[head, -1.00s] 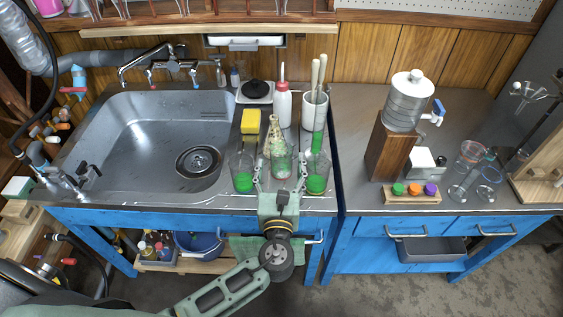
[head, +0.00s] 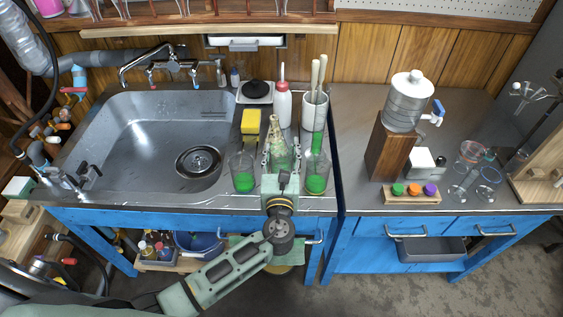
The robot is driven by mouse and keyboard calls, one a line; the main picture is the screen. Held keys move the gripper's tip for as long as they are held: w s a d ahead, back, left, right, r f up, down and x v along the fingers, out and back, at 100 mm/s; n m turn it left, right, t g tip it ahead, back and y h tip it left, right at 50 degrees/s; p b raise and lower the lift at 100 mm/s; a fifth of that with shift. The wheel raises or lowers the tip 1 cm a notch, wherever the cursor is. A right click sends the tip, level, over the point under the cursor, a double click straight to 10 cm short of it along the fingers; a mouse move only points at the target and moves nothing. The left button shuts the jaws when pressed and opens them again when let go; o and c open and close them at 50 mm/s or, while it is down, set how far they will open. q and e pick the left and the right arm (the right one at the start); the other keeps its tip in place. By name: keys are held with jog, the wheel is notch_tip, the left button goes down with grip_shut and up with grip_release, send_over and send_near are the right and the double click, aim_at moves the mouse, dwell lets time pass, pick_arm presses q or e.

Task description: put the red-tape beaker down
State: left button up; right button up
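My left gripper (head: 281,160) is at the front right of the sink counter. Its fingers are on either side of a clear glass beaker (head: 281,158) and appear closed against its sides. The gripper hides the beaker's lower part, so I cannot tell whether it touches the counter. No red tape shows on this beaker. On the right-hand counter, a clear glass vessel (head: 471,153) has a reddish band near its rim. My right gripper is not in view.
Beakers with green liquid stand close on the left (head: 243,175) and right (head: 316,180) of the gripper. A patterned cone (head: 274,132) stands just behind. The sink (head: 142,140) lies left. Some right-hand counter (head: 350,165) is clear.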

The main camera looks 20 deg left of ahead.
pick_arm(q)
jog(key=c, duration=0.6)
